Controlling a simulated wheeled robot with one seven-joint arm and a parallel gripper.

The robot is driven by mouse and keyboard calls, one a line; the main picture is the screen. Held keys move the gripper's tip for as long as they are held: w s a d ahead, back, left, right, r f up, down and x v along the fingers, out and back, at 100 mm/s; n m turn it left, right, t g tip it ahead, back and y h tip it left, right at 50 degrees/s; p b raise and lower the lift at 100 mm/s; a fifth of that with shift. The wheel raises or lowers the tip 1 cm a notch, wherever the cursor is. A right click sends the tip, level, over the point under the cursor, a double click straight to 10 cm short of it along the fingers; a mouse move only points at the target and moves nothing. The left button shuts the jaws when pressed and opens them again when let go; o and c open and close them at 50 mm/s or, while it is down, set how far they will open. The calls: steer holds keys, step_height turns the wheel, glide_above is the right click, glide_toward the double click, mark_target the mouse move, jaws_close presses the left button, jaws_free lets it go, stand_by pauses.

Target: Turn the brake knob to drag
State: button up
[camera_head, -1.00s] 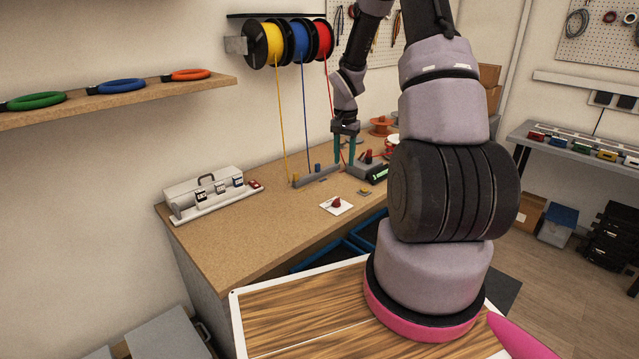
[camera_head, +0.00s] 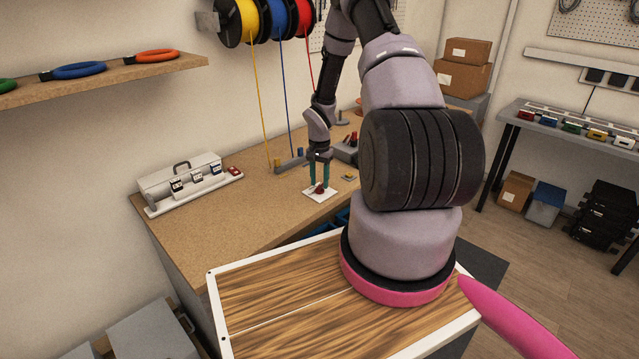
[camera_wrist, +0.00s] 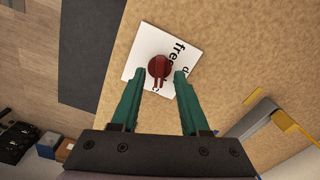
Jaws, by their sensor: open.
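The brake knob (camera_wrist: 158,67) is a round dark red knob with a raised bar, on a white plate (camera_wrist: 183,32) lying on the workbench. The knob's bar points toward the bottom of the wrist view. The knob also shows in the head view (camera_head: 318,189). My gripper (camera_wrist: 159,74) is open, with its two green fingers on either side of the knob's lower part in the picture. It also shows above the plate in the head view (camera_head: 319,186). I cannot tell whether the fingers touch the knob.
A small yellow piece (camera_head: 348,177) lies to the right.

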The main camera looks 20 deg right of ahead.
steer(key=shift+f, duration=0.55)
jaws_close()
steer(key=shift+n, duration=0.3)
steer(key=n, duration=1.3)
stand_by(0.5)
